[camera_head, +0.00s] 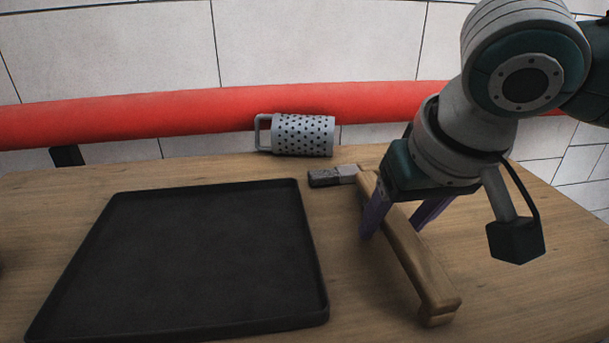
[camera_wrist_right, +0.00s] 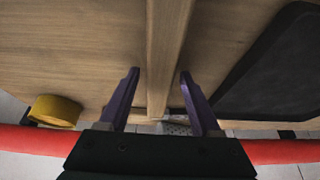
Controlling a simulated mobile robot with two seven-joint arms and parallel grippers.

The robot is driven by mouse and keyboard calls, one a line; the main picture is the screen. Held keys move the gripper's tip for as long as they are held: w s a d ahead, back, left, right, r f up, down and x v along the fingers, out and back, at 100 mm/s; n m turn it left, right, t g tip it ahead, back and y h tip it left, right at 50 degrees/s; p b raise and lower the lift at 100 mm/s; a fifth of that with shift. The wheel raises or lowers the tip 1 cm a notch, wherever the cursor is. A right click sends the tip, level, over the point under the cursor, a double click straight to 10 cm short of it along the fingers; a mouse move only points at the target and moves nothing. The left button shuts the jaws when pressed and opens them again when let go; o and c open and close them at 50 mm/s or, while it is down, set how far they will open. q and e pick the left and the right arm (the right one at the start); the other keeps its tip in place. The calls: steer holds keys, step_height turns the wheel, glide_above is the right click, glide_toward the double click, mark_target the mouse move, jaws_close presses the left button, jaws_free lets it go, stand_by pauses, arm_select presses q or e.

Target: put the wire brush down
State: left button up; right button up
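The wire brush (camera_head: 420,262) shows as a long wooden bar lying lengthwise at the right of the table, with a small block under its near end. I see no bristles clearly. My right gripper (camera_head: 402,222) reaches down over it, its purple fingers on either side. In the right wrist view the brush (camera_wrist_right: 163,55) runs between the open fingers (camera_wrist_right: 162,88), with a gap on both sides. My left gripper is not in view.
A black tray (camera_head: 318,290) lies left of the brush. A small grey block (camera_head: 328,177) sits at the brush's far end, and a perforated grey cylinder (camera_head: 303,135) stands behind. A red pipe (camera_head: 190,112) runs behind the table. A yellow object (camera_wrist_right: 56,111) shows in the wrist view.

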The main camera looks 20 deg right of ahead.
steer(key=p+v, duration=0.4)
steer(key=v, duration=0.8)
steer(key=shift+p, duration=0.3)
steer(key=shift+r, duration=0.1)
stand_by(0.8)
